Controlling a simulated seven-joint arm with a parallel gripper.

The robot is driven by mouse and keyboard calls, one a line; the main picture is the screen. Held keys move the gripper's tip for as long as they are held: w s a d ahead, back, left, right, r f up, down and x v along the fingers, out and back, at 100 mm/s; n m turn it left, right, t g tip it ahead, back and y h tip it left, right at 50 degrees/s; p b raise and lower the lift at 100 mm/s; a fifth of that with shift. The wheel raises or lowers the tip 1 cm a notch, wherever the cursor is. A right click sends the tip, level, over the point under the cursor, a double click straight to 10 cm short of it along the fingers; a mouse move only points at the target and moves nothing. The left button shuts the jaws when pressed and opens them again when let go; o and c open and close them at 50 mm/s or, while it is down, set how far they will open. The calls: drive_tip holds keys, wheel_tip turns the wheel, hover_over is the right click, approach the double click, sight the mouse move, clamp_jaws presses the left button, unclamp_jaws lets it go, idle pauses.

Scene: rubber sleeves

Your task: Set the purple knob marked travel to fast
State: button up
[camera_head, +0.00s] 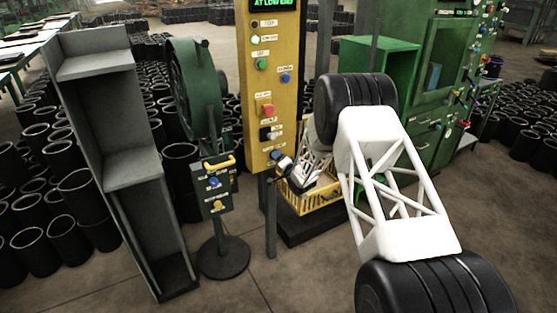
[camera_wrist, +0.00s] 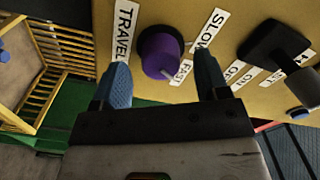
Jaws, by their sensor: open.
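The purple knob (camera_wrist: 160,55) sticks out of the yellow panel (camera_wrist: 235,75) in the wrist view. A TRAVEL label (camera_wrist: 124,30) is at its left, a SLOW label (camera_wrist: 209,29) at its upper right and a FAST label (camera_wrist: 182,71) at its lower right. I cannot tell which label the knob points to. My gripper (camera_wrist: 162,78) is open, with one blue finger on either side of the knob and space between. In the head view my gripper (camera_head: 284,164) is at the lower right of the yellow panel (camera_head: 257,85), and I cannot make out the knob clearly.
A dark lever or switch (camera_wrist: 275,48) stands right of the knob in the wrist view, beside ON labels. A yellow crate (camera_head: 310,202) lies below my arm. A small green control box (camera_head: 213,190) is left of the panel, near a grey shelf unit (camera_head: 125,140).

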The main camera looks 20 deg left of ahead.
drive_tip(key=v, duration=0.6)
drive_tip(key=shift+s+d+r, duration=0.15)
drive_tip(key=shift+d+r, duration=0.05)
idle(0.4)
drive_tip(key=d+r+h, duration=0.3)
drive_tip(key=d+r, duration=0.4)
drive_tip(key=r, duration=0.2)
drive_tip(key=s+d+r+g+h, duration=0.2)
drive_tip(key=s+d+r+h, duration=0.6)
drive_tip(key=s+d+r, duration=1.25)
drive_tip(key=s+d+r+n+g+h, duration=0.1)
drive_tip(key=s+d+r+g, duration=0.1)
drive_tip(key=s+d, duration=0.55)
drive_tip(key=s+d+r+g+h, duration=0.15)
drive_tip(key=s+d, duration=0.25)
drive_tip(key=s, duration=0.7)
drive_tip(key=s+d+n+g, duration=0.1)
drive_tip(key=s+d+g, duration=0.1)
drive_tip(key=s, duration=1)
drive_tip(key=s+d+n+g, duration=0.1)
drive_tip(key=s+d+g, duration=0.1)
drive_tip(key=s, duration=1.1)
drive_tip(key=shift+f+g, duration=0.35)
drive_tip(key=shift+f, duration=0.1)
